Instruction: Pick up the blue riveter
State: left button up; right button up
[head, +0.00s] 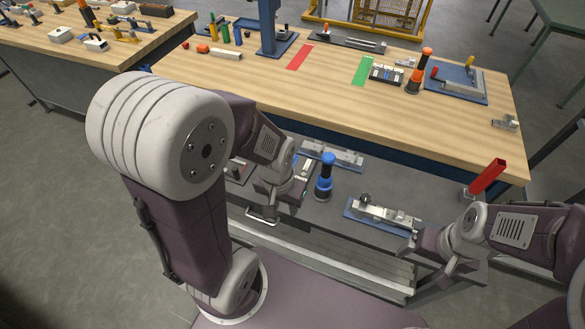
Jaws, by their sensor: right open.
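The blue riveter (325,178), dark-bodied with a blue top and blue band, stands upright on the grey lower shelf (338,213) in front of the wooden bench. My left gripper (262,214) is just left of it and apart from it, partly hidden by its own wrist; its jaws are too small to judge. My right gripper (428,258) is open at the right end of the shelf, right of and nearer than the riveter, beside a blue-based fixture.
A blue-based metal fixture (383,214) lies right of the riveter, another (332,154) behind it. The wooden bench (330,98) overhangs behind, holding an orange riveter (419,72) and tools. A red square tube (487,176) rises near my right arm.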

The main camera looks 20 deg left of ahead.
aim_at(324, 183)
jog(key=j+z, duration=0.3)
jog(key=z, duration=0.2)
jog(key=j+z, duration=0.3)
jog(key=z, duration=0.2)
jog(key=i+j, duration=0.05)
